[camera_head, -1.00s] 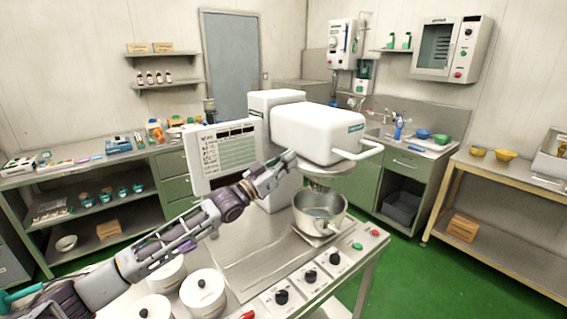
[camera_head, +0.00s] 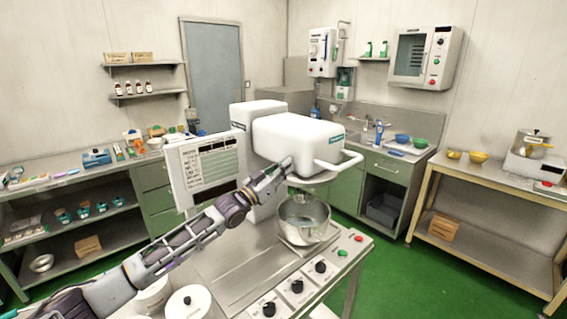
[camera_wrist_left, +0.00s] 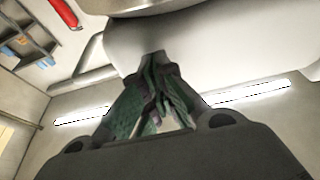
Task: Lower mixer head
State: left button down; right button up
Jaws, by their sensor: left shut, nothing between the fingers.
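The white mixer head (camera_head: 298,139) sits on its white column (camera_head: 256,120), looking about level, with a white bar handle (camera_head: 340,161) at its front right. A steel bowl (camera_head: 303,218) stands under it on the steel table. My left gripper (camera_head: 287,164) is at the head's lower left side, seemingly close to it; I cannot tell whether it touches. In the left wrist view its fingers (camera_wrist_left: 153,98) are together and empty, with the white head (camera_wrist_left: 190,45) just beyond them. My right gripper is not in view.
A white chart panel (camera_head: 205,168) stands left of the mixer. Lidded white pots (camera_head: 187,301) and control knobs (camera_head: 297,286) are on the table's front part. A wooden-topped bench (camera_head: 490,182) stands at right, with green floor between.

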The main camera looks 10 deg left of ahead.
pick_arm(q)
notch_tip(320, 180, down, 2)
jog(key=shift+f+p, duration=0.2)
jog(key=shift+p, duration=0.1)
jog(key=shift+f, duration=0.15)
dwell(0.3)
